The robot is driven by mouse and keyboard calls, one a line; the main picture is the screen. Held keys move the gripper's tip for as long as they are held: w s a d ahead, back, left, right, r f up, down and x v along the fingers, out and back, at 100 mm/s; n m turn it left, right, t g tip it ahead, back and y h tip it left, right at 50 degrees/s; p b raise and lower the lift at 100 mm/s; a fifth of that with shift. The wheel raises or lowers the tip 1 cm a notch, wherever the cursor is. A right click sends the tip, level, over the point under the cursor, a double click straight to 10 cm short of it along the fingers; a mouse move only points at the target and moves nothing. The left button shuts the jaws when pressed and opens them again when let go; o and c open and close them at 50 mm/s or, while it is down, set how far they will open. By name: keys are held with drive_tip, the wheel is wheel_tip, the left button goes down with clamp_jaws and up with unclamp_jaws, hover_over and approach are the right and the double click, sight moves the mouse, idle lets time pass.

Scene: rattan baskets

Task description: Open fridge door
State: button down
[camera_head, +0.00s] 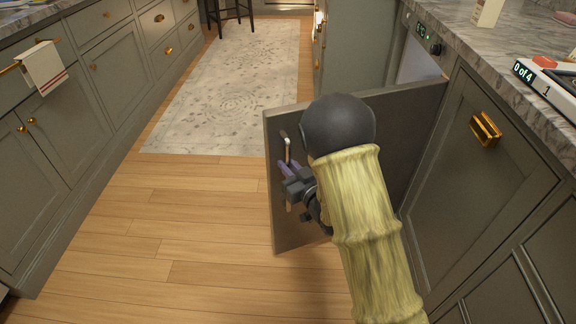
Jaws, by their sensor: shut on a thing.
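The grey fridge door (413,128) stands swung out from the cabinet row on the right, well away from its opening. A pale bit of the fridge interior (418,62) shows behind it, under a small control panel (428,38). A thin upright door handle (288,148) runs near the door's free edge on the face toward me. My gripper (287,170) is shut on this handle at about its middle. My forearm hides much of the door, and the fridge's inside is mostly out of sight.
A closed cabinet (465,180) with a brass handle is right of the door. The marble counter (470,40) above holds a box and other items. Left cabinets (110,75) carry a hanging towel (43,66). The wooden floor (150,240) left of the door is clear, with a rug (225,85) beyond.

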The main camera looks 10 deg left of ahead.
drive_tip(key=c, duration=1.5)
unclamp_jaws()
drive_tip(key=p+v, duration=1.4)
drive_tip(key=v, duration=0.3)
